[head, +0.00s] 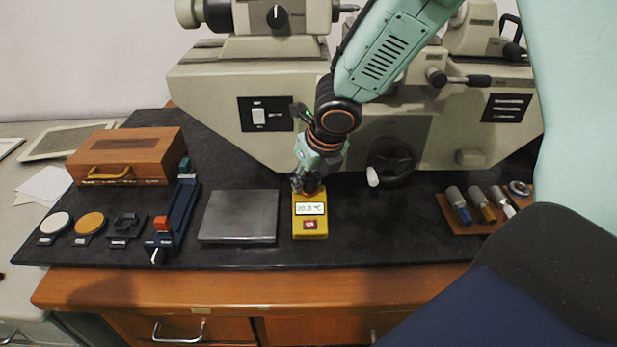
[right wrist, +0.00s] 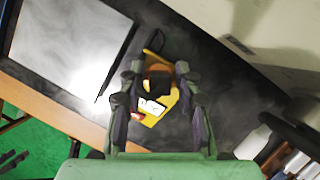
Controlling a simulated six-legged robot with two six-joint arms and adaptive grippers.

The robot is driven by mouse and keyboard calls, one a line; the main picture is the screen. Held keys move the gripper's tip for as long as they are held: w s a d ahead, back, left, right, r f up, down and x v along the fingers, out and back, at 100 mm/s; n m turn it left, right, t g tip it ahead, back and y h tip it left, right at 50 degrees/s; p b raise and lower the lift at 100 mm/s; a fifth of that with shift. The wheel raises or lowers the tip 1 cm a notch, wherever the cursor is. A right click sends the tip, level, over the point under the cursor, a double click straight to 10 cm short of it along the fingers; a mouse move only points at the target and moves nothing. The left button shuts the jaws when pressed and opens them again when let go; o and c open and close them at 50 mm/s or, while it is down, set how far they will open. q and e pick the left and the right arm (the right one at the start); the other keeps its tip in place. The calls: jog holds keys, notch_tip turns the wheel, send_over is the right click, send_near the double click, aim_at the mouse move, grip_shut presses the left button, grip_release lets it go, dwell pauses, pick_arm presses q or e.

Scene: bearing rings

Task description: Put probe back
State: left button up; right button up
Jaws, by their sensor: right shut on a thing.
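The yellow thermometer unit (head: 310,226) lies on the black mat, with a lit display and a red button. My right gripper (head: 306,188) is at the unit's far end, pointing down. It is shut on the probe, whose dark and orange part (right wrist: 158,83) shows between the fingers in the right wrist view. The unit's yellow body (right wrist: 152,119) shows just beyond the fingertips there. In the head view the fingers hide most of the probe. I cannot tell whether the probe touches the unit. My left gripper is not in view.
A grey steel plate (head: 238,216) lies left of the unit. Further left are a blue stand (head: 178,215), small round pieces and a wooden case (head: 128,155). A wooden rack (head: 463,222) with several cylinders stands right. The large machine (head: 250,75) is behind. Mat right of the unit is clear.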

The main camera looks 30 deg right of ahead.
jog(key=shift+f, duration=0.1)
jog(key=o, duration=1.3)
jog(key=shift+c, duration=0.2)
notch_tip(320, 180, up, 9)
jog(key=p, duration=0.9)
jog(key=shift+f, duration=0.15)
jog(key=shift+f, duration=0.15)
